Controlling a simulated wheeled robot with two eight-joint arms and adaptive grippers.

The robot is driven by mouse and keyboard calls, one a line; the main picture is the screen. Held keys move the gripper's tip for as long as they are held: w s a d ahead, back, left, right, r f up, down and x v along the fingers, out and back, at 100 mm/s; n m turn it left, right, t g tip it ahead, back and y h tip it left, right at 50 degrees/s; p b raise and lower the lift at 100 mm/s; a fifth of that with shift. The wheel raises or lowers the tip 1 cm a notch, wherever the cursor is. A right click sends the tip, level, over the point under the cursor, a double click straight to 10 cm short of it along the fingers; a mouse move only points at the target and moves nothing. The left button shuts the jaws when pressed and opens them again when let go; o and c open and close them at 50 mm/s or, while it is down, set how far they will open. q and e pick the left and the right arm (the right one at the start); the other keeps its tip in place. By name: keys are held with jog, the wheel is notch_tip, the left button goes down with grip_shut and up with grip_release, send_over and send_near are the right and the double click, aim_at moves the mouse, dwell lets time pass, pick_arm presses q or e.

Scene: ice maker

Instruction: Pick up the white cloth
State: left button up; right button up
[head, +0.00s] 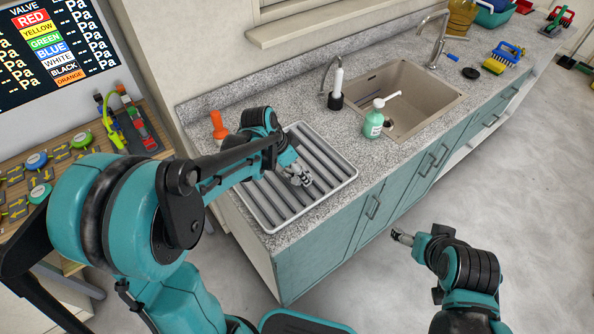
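I cannot make out a white cloth in the head view. My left gripper (301,178) is over the grey ribbed drying tray (345,177) at the left end of the counter. It is small and seen from above, so I cannot tell whether its fingers are open, shut or touching the tray. My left arm hides part of the tray. My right gripper (401,237) is in front of the teal cabinets, over the floor and away from the counter. Its fingers are too small to read, and I see nothing hanging from it.
Right of the tray are a green soap bottle (374,122), a black-based dispenser (336,90) and a sink (428,98). A blue-and-yellow brush (503,57) lies farther right. An orange bottle (219,127) stands behind the tray. A wooden valve table (70,165) is at left.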

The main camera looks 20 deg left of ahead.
aim_at(303, 169)
pick_arm(q)
notch_tip(303, 169, up, 4)
jog(key=shift+f+p, duration=0.15)
jog(key=shift+p, duration=0.65)
jog(key=s+d+r+p, duration=0.2)
jog(key=d+r, duration=0.5)
jog(key=d, duration=0.4)
jog(key=shift+s+d+p, duration=0.2)
jog(key=shift+s+p, duration=0.15)
jog(key=shift+p, duration=0.3)
